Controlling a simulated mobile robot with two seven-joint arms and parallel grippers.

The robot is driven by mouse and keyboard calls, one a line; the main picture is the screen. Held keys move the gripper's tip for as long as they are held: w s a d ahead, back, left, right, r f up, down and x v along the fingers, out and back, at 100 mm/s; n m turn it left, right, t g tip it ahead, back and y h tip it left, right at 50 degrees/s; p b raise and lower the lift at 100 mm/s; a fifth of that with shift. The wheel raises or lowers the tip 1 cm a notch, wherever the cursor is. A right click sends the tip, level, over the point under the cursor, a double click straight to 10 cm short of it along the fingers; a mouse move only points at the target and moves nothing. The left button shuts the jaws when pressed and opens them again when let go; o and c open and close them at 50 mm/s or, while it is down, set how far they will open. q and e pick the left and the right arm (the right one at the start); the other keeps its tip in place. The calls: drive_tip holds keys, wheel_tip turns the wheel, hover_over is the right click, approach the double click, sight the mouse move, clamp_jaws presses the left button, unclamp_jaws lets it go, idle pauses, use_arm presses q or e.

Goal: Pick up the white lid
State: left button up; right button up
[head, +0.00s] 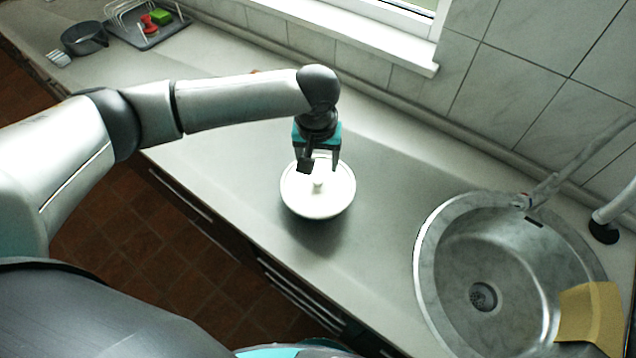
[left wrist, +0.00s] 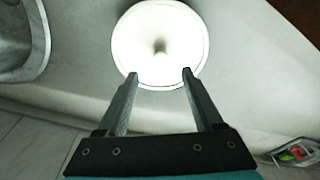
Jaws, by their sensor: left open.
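The white lid (head: 318,201) is round with a small knob in its middle and lies on the worktop, left of the sink. It also shows in the left wrist view (left wrist: 135,50), with its knob near the middle of that view. My left gripper (head: 320,168) points down over the far side of the lid, and its fingers hide a little of the rim. In the left wrist view its two fingers (left wrist: 158,74) are apart with nothing between them, their tips overlapping the near rim. I cannot tell the exact height above the lid. My right gripper is not seen.
A round metal sink (head: 430,262) with a tap (head: 550,185) is at the right. A yellow cloth (head: 590,314) hangs over the sink rim. A dark pan (head: 85,38) and a dish rack (head: 150,40) stand far left. The worktop (head: 375,235) around the lid is clear.

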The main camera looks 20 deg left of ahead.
sight(318, 179)
use_arm(q)
drive_tip(key=shift+w+a+f, duration=0.1)
drive_tip(key=shift+w+f, duration=0.1)
drive_tip(key=shift+f, duration=1)
drive_tip(key=shift+w+a+f, duration=0.1)
drive_tip(key=shift+w+f, duration=0.05)
drive_tip(key=shift+f, duration=1)
drive_tip(key=shift+w+f, duration=0.2)
drive_tip(key=shift+f, duration=1)
clamp_jaws()
